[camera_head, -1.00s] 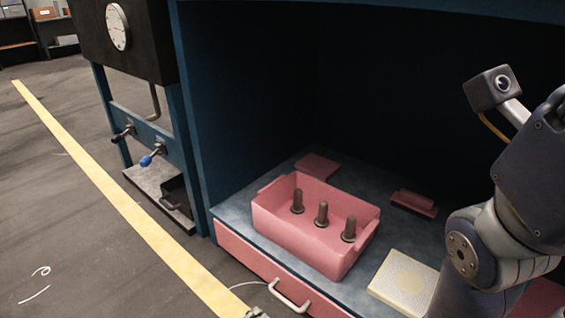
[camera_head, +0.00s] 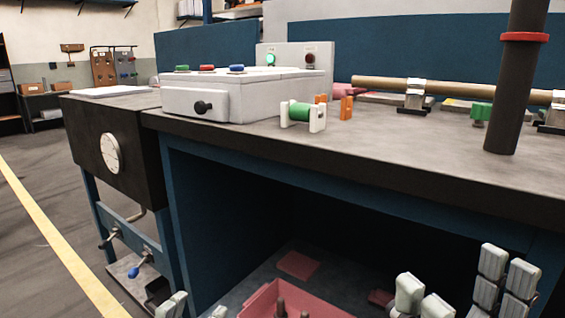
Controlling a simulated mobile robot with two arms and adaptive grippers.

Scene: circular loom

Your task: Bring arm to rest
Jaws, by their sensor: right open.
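My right gripper (camera_head: 465,290) is at the bottom right, in front of the cabinet's open lower bay. Its pale grey fingers point up and stand apart, with nothing between them. My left gripper (camera_head: 197,309) shows only as fingertips at the bottom edge, left of the pink bin. Its tips are apart, and the rest is cut off. The pink bin (camera_head: 262,303) stands in the lower bay with dark pegs in it, and the picture's edge hides most of it.
The dark worktop (camera_head: 400,160) is above and beyond my grippers. It carries a white control box (camera_head: 235,95), a green spool (camera_head: 301,112) and a dark post (camera_head: 515,90) with a red ring. A dark cabinet with a gauge (camera_head: 111,152) stands left. Floor is clear at far left.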

